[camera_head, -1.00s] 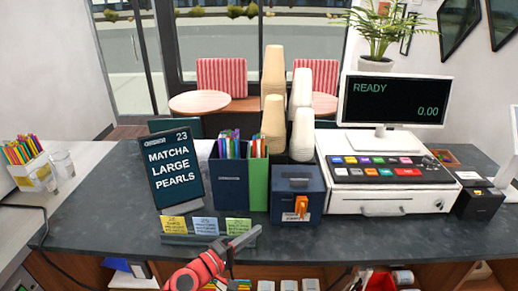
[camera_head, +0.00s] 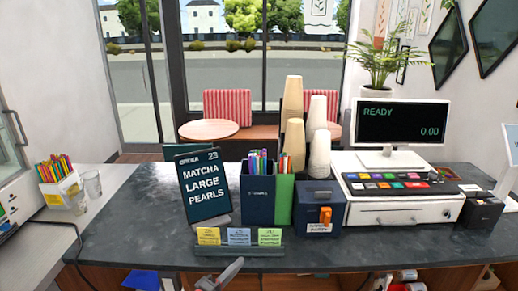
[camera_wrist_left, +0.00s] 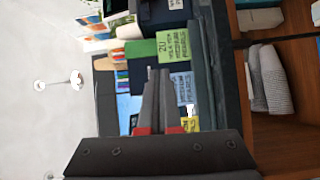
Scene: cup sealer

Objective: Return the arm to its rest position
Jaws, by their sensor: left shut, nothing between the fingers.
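My left gripper (camera_head: 230,272) shows at the bottom edge of the head view, in front of the counter's front edge. Only its dark fingers and a bit of red show; the rest of the arm is out of frame. In the left wrist view its two fingers (camera_wrist_left: 158,98) lie together, empty, pointing towards the card rack. The rack (camera_head: 240,251) stands on the counter with a yellow card (camera_head: 208,236), a blue card (camera_head: 239,236) and a green card (camera_head: 270,236). The fingers partly cover the cards in the wrist view. My right gripper is not in view.
The dark counter (camera_head: 130,220) holds an order sign (camera_head: 205,187), a straw box (camera_head: 258,200), a blue box (camera_head: 318,220), stacked cups (camera_head: 320,150) and a register (camera_head: 405,207). Open shelves lie below the counter, with grey items (camera_wrist_left: 272,80) in the wrist view.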

